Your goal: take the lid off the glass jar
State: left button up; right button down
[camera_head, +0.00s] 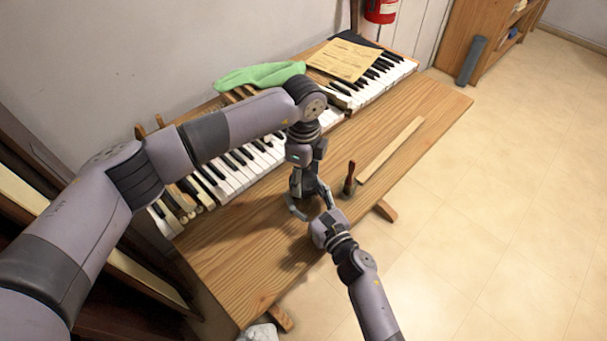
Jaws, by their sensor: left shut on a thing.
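My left gripper (309,192) reaches down from above over the bench. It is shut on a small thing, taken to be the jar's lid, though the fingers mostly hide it. My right gripper (311,212) comes in from the lower right, low over the bench and close beside the left one. Its fingers are at the place where the glass jar seems to be, but I cannot tell whether they are closed on it. The jar is hidden among the two grippers, and I cannot make out whether lid and jar are touching.
The wooden bench (235,270) has bare room at front left and right. A dark tool with a reddish handle (350,180) stands near the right gripper, beside a wooden strip (391,148). Piano keys (240,170), a green cloth (262,75) and paper (345,60) lie behind.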

aim_at(303, 180)
pick_arm(q)
jog(key=shift+r, duration=0.15)
dwell(0.6)
jog(key=shift+r, duration=0.95)
jog(key=shift+r, duration=2.05)
pick_arm(e)
jog(key=shift+c, duration=2.2)
grip_release()
